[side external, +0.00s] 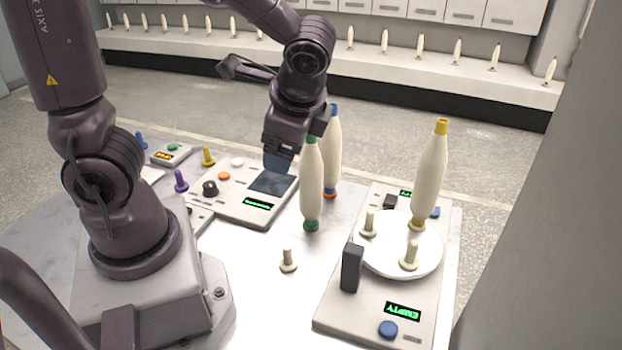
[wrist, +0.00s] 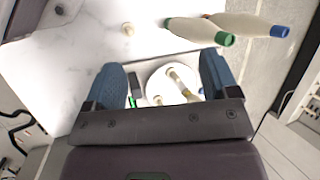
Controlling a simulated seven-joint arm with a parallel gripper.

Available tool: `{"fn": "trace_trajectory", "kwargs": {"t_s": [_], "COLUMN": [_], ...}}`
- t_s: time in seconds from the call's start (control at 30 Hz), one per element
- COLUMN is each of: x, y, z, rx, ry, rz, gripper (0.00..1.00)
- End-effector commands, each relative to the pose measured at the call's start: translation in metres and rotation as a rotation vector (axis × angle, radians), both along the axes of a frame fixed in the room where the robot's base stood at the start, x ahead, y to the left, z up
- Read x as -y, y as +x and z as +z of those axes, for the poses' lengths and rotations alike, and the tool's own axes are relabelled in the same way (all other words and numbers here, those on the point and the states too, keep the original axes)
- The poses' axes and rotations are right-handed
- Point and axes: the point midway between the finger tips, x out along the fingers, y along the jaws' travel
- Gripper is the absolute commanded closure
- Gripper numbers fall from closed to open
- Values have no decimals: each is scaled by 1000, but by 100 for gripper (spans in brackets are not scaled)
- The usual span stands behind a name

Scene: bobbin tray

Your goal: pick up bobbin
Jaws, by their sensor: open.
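Three pale bobbins stand upright in the side view. A green-ended bobbin (side external: 311,185) stands on the table, with a blue-topped, orange-based bobbin (side external: 333,150) close behind it. A yellow-ended bobbin (side external: 429,175) stands on a white round plate (side external: 432,262) at the right. My gripper (side external: 279,163) is open and empty, left of the first two bobbins and apart from them. In the wrist view, the green-ended bobbin (wrist: 192,32) and blue-topped bobbin (wrist: 250,25) lie beyond the open fingers (wrist: 163,80), while the plate (wrist: 158,78) shows between them.
Two short pegs (side external: 369,225) (side external: 410,258) stand on the plate, which is on a device with a dark block (side external: 351,268) and a display reading EMPTY. Another peg (side external: 288,261) stands on the table. A control panel (side external: 230,204) with knobs lies at the left. The front table is mostly clear.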

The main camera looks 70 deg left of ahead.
Motion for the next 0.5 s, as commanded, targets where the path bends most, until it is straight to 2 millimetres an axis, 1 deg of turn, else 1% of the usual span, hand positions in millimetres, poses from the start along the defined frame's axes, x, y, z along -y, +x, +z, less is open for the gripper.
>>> {"fn": "trace_trajectory", "kwargs": {"t_s": [0.03,0.2,0.4,0.5], "x": [1,5,16,22], "y": [6,27,48,54], "z": [-13,-52,-99,-116], "rx": [-81,-306,-517,-580], "ry": [69,303,547,630], "rz": [-75,-332,-623,-727], "gripper": [20,20,20,20]}}
